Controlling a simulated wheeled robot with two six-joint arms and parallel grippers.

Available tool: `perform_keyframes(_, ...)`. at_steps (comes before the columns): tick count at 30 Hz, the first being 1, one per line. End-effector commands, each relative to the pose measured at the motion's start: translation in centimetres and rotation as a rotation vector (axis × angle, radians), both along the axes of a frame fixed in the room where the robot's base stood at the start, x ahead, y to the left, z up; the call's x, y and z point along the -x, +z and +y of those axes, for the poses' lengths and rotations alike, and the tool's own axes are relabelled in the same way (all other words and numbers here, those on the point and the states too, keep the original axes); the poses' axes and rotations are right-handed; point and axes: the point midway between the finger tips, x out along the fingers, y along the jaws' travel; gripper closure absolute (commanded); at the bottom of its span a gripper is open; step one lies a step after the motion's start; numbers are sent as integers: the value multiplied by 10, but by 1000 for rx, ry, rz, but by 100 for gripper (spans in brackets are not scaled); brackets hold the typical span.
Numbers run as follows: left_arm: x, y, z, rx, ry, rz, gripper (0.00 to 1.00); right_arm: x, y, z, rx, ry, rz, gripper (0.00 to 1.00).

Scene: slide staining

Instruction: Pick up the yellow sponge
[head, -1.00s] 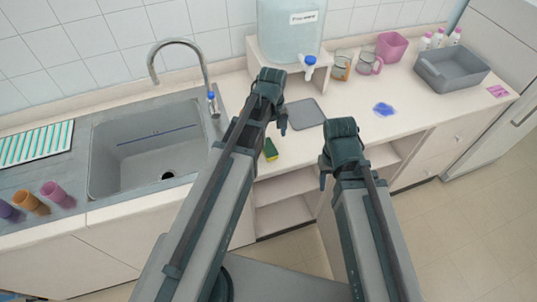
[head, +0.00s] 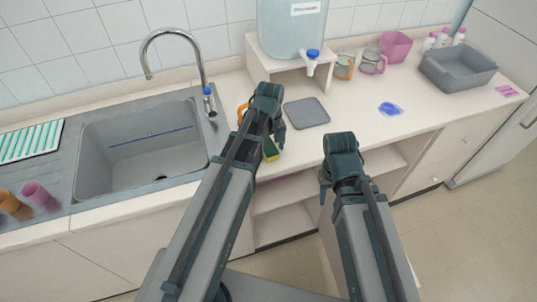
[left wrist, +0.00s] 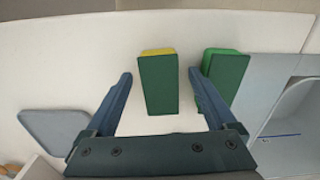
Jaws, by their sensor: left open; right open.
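The yellow sponge (head: 271,149) has a dark green face and lies on the counter near its front edge, partly hidden by my left arm in the head view. In the left wrist view the sponge (left wrist: 158,85) appears between the two fingers, with a yellow edge at its far end. My left gripper (head: 277,130) is open above the counter beside it; no contact shows. A second, green block (left wrist: 227,72) is beside the right finger in the left wrist view, partly covered by it. My right gripper (head: 324,182) is open and empty in front of the counter.
A grey flat plate (head: 306,112) lies right of my left gripper. An orange item (head: 242,112) is partly hidden behind my left arm. The sink (head: 140,150) is at left, and a water tank (head: 292,28) on a stand is behind. Counter around the blue item (head: 390,109) is clear.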

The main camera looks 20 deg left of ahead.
Motion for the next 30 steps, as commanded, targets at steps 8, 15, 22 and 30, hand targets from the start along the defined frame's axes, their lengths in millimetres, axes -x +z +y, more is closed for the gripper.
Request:
perform_keyframes(8, 0, -7, 0, 0, 0, 0, 10, 0, -7, 0, 0, 0, 0, 50)
perform_keyframes(15, 0, -7, 0, 0, 0, 0, 44, 0, -7, 0, 0, 0, 0, 50)
perform_keyframes(22, 0, -7, 0, 0, 0, 0, 86, 0, -7, 0, 0, 0, 0, 50)
perform_keyframes(30, 0, -7, 0, 0, 0, 0, 98, 0, -7, 0, 0, 0, 0, 50)
